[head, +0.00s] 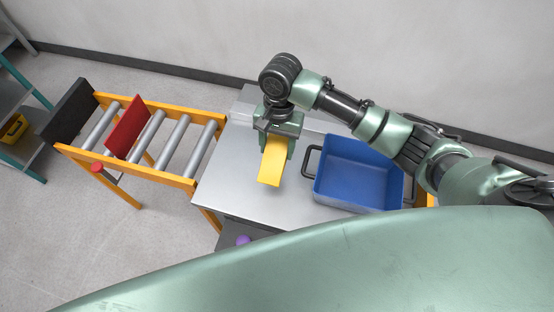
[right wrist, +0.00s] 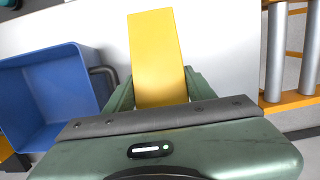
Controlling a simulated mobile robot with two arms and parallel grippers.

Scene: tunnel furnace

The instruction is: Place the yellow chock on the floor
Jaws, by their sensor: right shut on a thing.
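The yellow chock (head: 272,163) is held in my right gripper (head: 278,147), above the grey metal table (head: 235,185). In the right wrist view the chock (right wrist: 156,55) sticks out from between the fingers of the gripper (right wrist: 160,92), which is shut on it. How high the chock is above the tabletop is hard to tell. The floor (head: 100,235) is grey and shows to the left of the table. My left gripper is not in view.
A blue bin (head: 352,205) with dark handles stands on the table, right of the chock. A roller conveyor (head: 210,117) with an orange frame adjoins the table's left side, with an upright red plate (head: 125,127) on it. A teal shelf (head: 14,65) stands at far left.

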